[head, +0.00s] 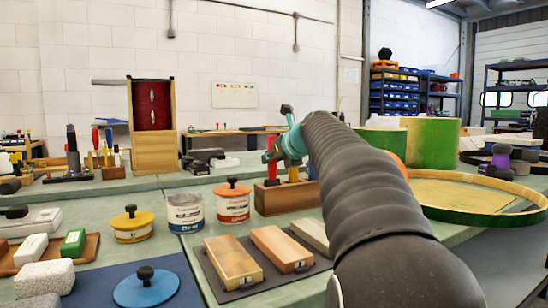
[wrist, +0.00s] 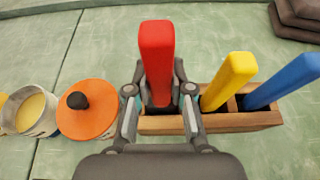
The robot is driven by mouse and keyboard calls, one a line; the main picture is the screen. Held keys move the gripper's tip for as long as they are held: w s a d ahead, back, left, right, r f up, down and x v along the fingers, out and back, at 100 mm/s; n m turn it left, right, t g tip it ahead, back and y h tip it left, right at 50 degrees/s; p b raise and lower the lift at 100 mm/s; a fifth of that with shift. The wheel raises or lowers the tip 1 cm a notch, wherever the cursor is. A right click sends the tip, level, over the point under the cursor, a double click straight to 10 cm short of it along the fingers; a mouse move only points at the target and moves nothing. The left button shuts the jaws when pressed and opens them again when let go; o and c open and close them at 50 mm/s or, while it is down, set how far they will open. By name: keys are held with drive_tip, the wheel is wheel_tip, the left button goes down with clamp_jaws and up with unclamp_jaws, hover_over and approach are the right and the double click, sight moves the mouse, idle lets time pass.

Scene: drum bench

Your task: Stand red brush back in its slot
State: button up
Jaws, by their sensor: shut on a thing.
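The red brush (wrist: 157,60) shows its thick red handle in the wrist view, between the two fingers of my gripper (wrist: 160,97). My gripper is shut on it. The handle is near upright at the left end of the wooden brush holder (wrist: 225,122). A yellow brush (wrist: 230,80) and a blue brush (wrist: 285,82) stand in the slots to its right. In the head view the red brush (head: 272,168) is above the left end of the holder (head: 285,200). Its lower end is hidden, so I cannot tell how deep it sits in the slot.
An orange-lidded can (head: 232,203) and an open can (head: 185,212) stand left of the holder. Wooden blocks (head: 232,262) lie on a dark mat in front. A large green-rimmed hoop (head: 470,200) lies to the right. Bare green bench shows between the cans and holder.

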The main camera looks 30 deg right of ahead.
drive_tip(key=shift+f+b, duration=0.7)
drive_tip(key=shift+f, duration=0.65)
drive_tip(key=o, duration=0.9)
drive_tip(key=shift+c, duration=0.2)
drive_tip(key=v, duration=1.2)
